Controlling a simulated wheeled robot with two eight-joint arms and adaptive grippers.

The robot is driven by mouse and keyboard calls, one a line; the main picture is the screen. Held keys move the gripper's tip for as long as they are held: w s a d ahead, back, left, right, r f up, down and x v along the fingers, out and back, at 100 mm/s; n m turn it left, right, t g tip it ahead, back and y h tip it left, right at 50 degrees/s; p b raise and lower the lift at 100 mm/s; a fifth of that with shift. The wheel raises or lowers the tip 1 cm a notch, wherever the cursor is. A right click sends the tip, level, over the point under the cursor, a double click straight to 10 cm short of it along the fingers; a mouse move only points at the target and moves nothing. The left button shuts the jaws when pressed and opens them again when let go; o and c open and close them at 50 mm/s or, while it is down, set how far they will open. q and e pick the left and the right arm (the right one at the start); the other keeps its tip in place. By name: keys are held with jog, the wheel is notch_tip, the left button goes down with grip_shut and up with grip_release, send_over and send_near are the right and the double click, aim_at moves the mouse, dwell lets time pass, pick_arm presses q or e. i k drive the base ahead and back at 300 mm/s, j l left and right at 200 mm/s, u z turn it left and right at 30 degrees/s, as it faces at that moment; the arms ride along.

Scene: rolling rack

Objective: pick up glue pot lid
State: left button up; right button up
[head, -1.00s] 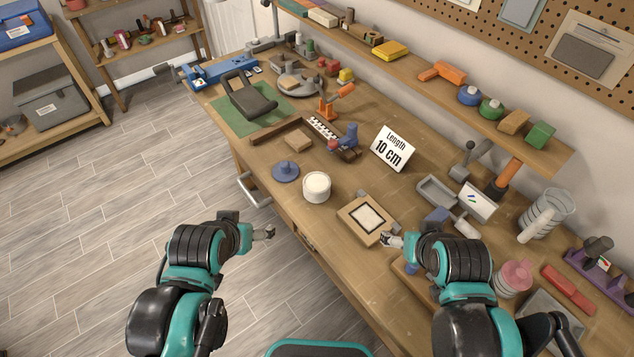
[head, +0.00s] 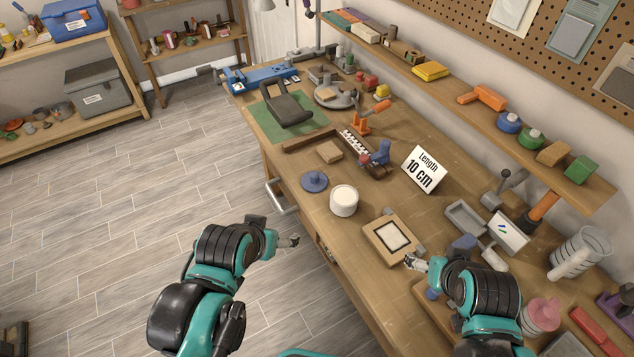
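A blue round lid with a small knob (head: 315,182) lies on the workbench near its front edge. A white round pot (head: 344,201) stands just right of it; the pot's top looks white. My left gripper (head: 293,241) is off the bench's front edge, in front of and below the lid, apart from it. My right gripper (head: 410,260) is over the bench by the wooden board with a white square, apart from lid and pot. Both grippers look small here, and I cannot tell whether their fingers are open or shut.
The wooden board with a white square (head: 381,247) lies right of the pot. A "Length 10 cm" card (head: 423,169) stands behind. A small wood block (head: 330,152) and a green mat (head: 310,124) lie farther back. A bench handle (head: 276,198) sticks out at the front.

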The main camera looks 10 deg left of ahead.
aim_at(313, 181)
jog(key=i+j+z, duration=0.15)
jog(key=z, duration=0.3)
jog(key=i+j+z, duration=0.1)
jog(key=j+z, duration=0.35)
jog(key=l, duration=0.1)
